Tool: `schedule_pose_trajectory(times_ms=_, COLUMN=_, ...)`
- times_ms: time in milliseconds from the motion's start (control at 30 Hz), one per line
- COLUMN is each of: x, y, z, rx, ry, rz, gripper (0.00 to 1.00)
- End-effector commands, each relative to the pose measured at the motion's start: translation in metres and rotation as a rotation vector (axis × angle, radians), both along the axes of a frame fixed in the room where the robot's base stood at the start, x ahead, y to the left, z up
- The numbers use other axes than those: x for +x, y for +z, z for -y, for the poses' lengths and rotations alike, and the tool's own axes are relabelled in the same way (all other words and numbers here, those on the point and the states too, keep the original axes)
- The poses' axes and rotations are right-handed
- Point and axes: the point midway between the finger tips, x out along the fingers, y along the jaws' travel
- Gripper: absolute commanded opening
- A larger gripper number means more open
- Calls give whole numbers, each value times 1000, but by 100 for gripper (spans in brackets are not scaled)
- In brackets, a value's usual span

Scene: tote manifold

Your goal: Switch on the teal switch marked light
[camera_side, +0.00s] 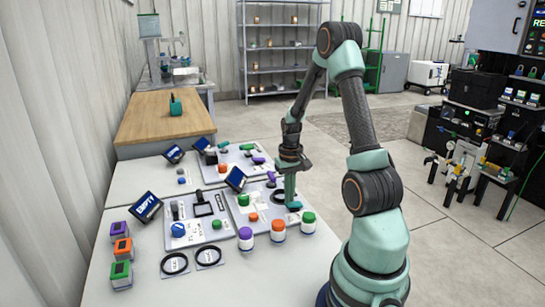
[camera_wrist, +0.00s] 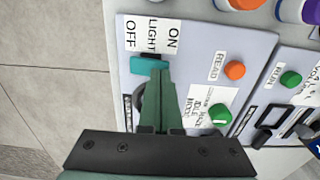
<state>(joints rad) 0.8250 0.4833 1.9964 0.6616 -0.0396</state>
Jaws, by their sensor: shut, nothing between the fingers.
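The teal switch (camera_side: 294,206) sits on a pale panel (camera_side: 262,222) at the front right of the table. In the wrist view the teal switch (camera_wrist: 147,65) lies beside a white label reading ON, LIGHT and OFF (camera_wrist: 151,34). Its right part is close to my fingertips, and I cannot tell for sure which way it is set. My gripper (camera_side: 290,200) points down at the switch. In the wrist view my gripper (camera_wrist: 160,76) is shut and empty, its tips at or just beside the switch; contact is not clear.
On the same panel are an orange button (camera_wrist: 235,71) and a green knob (camera_wrist: 220,114). Several lidded jars, one of them orange (camera_side: 278,232), stand in front. A screen reading EMPTY (camera_side: 146,207) and small boxes (camera_side: 122,248) are at left. Bare floor (camera_wrist: 50,80) lies beyond the panel's edge.

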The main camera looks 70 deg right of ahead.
Motion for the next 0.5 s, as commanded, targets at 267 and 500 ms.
schedule_pose_trajectory(times_ms=267, x=0, y=-4, z=0, rx=1, ry=0, rz=-1, gripper=0)
schedule_pose_trajectory(times_ms=500, x=0, y=-7, z=0, rx=1, ry=0, rz=-1, gripper=0)
